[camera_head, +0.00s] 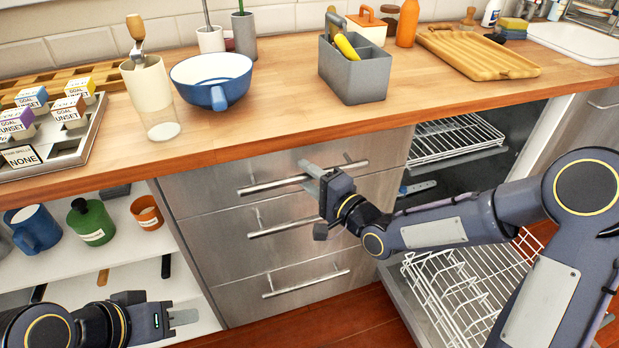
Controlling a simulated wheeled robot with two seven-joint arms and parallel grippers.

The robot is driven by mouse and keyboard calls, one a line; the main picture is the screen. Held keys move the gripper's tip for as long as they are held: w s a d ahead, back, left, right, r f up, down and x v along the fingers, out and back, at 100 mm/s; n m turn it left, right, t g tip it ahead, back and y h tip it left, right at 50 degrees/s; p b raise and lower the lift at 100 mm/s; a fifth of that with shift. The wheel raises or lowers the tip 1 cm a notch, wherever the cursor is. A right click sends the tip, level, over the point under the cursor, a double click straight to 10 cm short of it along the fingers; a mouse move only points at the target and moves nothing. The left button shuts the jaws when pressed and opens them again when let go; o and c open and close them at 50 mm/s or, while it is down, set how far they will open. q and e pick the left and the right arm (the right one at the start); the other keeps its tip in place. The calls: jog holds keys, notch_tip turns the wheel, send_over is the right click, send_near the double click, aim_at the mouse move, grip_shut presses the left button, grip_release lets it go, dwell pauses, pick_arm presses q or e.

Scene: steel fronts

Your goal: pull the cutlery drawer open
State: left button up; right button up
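Three steel drawers are stacked under the counter, all with closed fronts; no label shows which one is the cutlery drawer. The top drawer (215,187) has a horizontal bar handle (268,186). The middle drawer (225,228) and the bottom drawer (240,296) have similar bars. My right gripper (311,178) is at the middle of the top bar, its fingers apart, one above and one below the bar. Whether they touch it I cannot tell. My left gripper (184,318) is low at the left, before the open shelves, empty; its finger gap is not clear.
An open dishwasher with wire racks (465,290) is at the right of the drawers. Open shelves with a blue mug (36,228) and a green jar (92,222) are at the left. A grey caddy (355,78), blue bowl (211,77) and glass stand on the counter (270,122).

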grip_shut()
dwell(0.4)
